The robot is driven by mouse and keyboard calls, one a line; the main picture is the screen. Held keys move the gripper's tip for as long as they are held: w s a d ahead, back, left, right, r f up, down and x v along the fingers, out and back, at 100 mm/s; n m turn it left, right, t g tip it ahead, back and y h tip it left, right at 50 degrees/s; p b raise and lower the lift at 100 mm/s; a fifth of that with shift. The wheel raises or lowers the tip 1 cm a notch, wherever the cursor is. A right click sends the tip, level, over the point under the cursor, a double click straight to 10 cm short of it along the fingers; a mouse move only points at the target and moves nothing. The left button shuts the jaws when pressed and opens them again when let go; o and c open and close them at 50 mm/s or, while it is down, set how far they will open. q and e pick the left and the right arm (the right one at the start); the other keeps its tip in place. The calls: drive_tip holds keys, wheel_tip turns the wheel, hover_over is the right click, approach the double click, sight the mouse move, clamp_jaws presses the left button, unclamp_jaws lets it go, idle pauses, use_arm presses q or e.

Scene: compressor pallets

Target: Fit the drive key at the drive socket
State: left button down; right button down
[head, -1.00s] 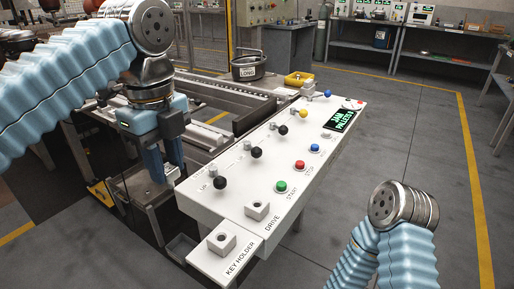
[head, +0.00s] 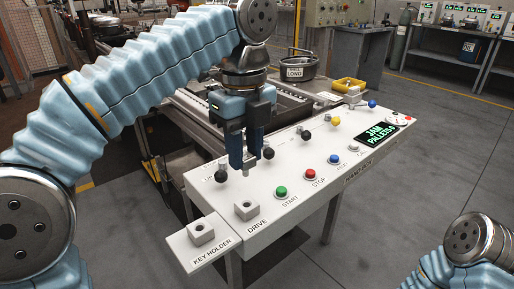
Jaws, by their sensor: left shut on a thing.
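My left gripper (head: 242,165) points down over the left part of the white control panel (head: 300,195). It is shut on a small grey piece, probably the drive key (head: 247,172), of which only the lower tip shows below the fingers. The drive socket (head: 247,210), a light grey block with a dark hole, sits on the panel in front of and below the gripper, apart from it. The key holder (head: 201,233), a similar block with an open hole, stands on the panel's left extension. My right gripper is out of view; only part of its arm shows at bottom right.
Black-knobbed levers (head: 268,153) stand close beside the left gripper. Green start (head: 281,191) and red stop (head: 308,160) buttons and a display (head: 377,133) lie further right.

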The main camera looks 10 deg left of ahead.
sight(246, 176)
use_arm(q)
drive_tip(key=shift+f+b, duration=2.1)
drive_tip(key=shift+f, duration=0.8)
drive_tip(key=shift+p, duration=0.85)
drive_tip(key=shift+f+b, duration=1)
drive_tip(key=shift+f, duration=0.6)
drive_tip(key=c, duration=0.7)
unclamp_jaws()
drive_tip(key=shift+c, duration=0.2)
